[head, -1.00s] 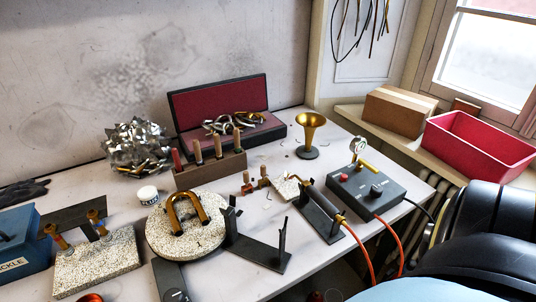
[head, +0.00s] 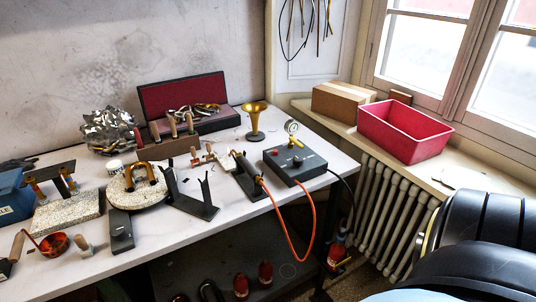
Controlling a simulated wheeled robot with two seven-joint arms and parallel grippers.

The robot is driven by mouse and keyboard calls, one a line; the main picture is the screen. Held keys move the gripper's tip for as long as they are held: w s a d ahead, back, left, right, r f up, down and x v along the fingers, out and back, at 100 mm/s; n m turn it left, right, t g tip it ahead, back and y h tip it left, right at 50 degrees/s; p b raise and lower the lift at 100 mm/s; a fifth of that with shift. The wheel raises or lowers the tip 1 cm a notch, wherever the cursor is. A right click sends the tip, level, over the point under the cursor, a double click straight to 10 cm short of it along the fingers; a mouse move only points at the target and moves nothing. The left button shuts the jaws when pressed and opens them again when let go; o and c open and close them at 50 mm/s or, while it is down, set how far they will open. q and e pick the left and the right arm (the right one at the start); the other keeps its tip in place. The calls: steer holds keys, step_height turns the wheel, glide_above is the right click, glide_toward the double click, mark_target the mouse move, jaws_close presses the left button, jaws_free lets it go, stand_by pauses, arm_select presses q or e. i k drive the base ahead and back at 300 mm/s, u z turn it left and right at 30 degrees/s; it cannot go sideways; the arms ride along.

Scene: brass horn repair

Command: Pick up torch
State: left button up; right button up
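Neither of my grippers is in view. A black and blue part of my own body fills the lower right corner.
A black forked stand (head: 190,203) and a round speckled block (head: 128,194) stand left of the torch. A brass funnel-like piece (head: 254,117) stands behind it. A red bin (head: 404,132) is on the windowsill above a radiator (head: 385,205). The front right tabletop is mostly clear.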

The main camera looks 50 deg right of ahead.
mark_target(242, 160)
steer(key=z, duration=0.8)
steer(key=i, duration=0.25)
